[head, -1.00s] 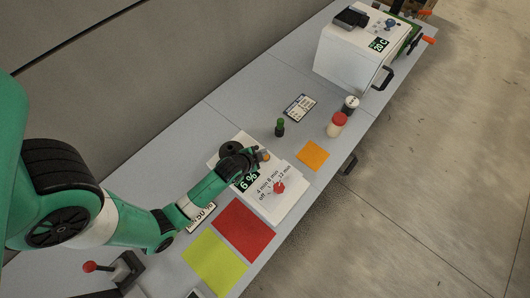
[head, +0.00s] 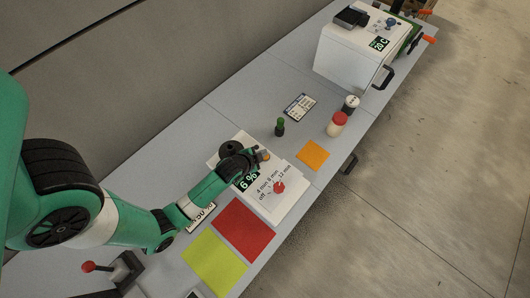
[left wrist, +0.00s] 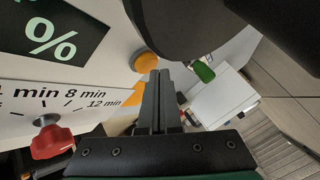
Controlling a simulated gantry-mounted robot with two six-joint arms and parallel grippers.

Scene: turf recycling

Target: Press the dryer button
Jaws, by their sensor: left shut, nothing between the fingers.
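The dryer (head: 288,207) is a white box on the table with a "6 %" display (head: 248,181) and a red timer knob (head: 279,187). Its round orange button (left wrist: 145,62) shows in the left wrist view, just beyond and slightly left of my fingertips. My left gripper (head: 262,156) is shut and empty above the dryer's far end; it also shows in the left wrist view (left wrist: 158,76). Whether the fingertips touch the button I cannot tell. The red knob (left wrist: 51,139) is at lower left in the wrist view. My right gripper is not in view.
Red (head: 245,229) and yellow-green (head: 215,262) squares lie in front of the dryer. A green-capped bottle (head: 280,127), an orange square (head: 313,154) and a red-lidded jar (head: 337,123) stand or lie beyond it. A white machine (head: 350,59) is at the far end.

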